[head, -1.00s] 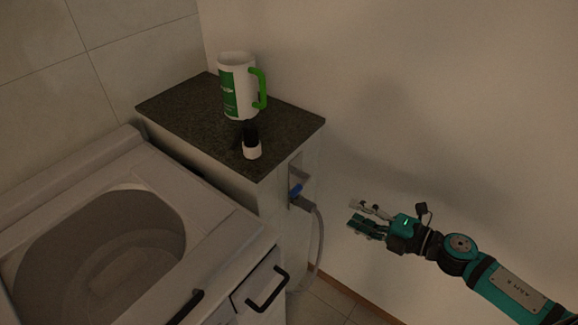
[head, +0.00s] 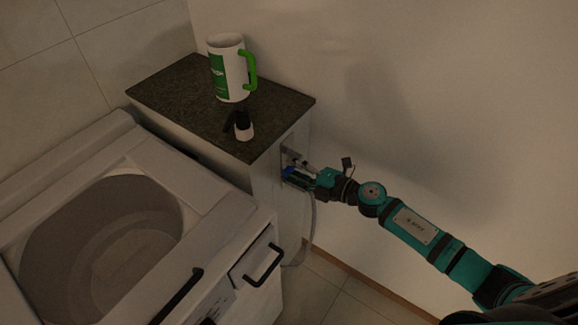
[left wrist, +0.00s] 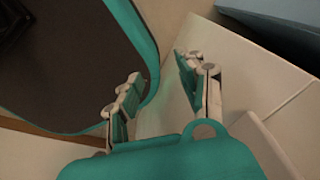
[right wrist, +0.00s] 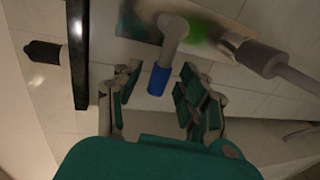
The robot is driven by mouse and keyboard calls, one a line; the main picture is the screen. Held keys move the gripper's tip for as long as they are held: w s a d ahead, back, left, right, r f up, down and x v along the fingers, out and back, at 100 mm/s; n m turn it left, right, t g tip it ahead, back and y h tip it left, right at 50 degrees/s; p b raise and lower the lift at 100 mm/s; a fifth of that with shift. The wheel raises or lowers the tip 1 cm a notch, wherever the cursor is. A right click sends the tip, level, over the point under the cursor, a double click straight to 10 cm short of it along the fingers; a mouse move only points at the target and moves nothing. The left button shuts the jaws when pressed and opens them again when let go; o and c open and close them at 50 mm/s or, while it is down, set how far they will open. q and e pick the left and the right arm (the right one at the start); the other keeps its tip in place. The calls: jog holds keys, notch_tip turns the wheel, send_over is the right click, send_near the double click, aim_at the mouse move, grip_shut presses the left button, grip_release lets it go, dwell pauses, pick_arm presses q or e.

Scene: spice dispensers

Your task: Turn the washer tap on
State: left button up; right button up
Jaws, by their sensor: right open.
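The washer tap has a blue handle (right wrist: 158,80) and a grey body (right wrist: 174,36) on a plate at the side of the cabinet. In the head view the blue handle (head: 288,173) shows just at the fingertips of my right gripper (head: 298,174). In the right wrist view my right gripper (right wrist: 157,84) is open, with the handle between its two fingers near the tips. I cannot tell whether either finger touches it. My left gripper (left wrist: 160,88) shows only in the left wrist view, open and empty.
The cabinet's dark stone top (head: 180,95) holds a white and green mug (head: 229,70) and a small black and white dispenser (head: 243,125). The washer (head: 195,215) stands at the left. A grey hose (right wrist: 290,72) leaves the tap. The wall is to the right.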

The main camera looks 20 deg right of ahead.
jog(key=shift+x, duration=1.05)
grip_shut()
jog(key=shift+w+f, duration=0.1)
jog(key=shift+f, duration=0.05)
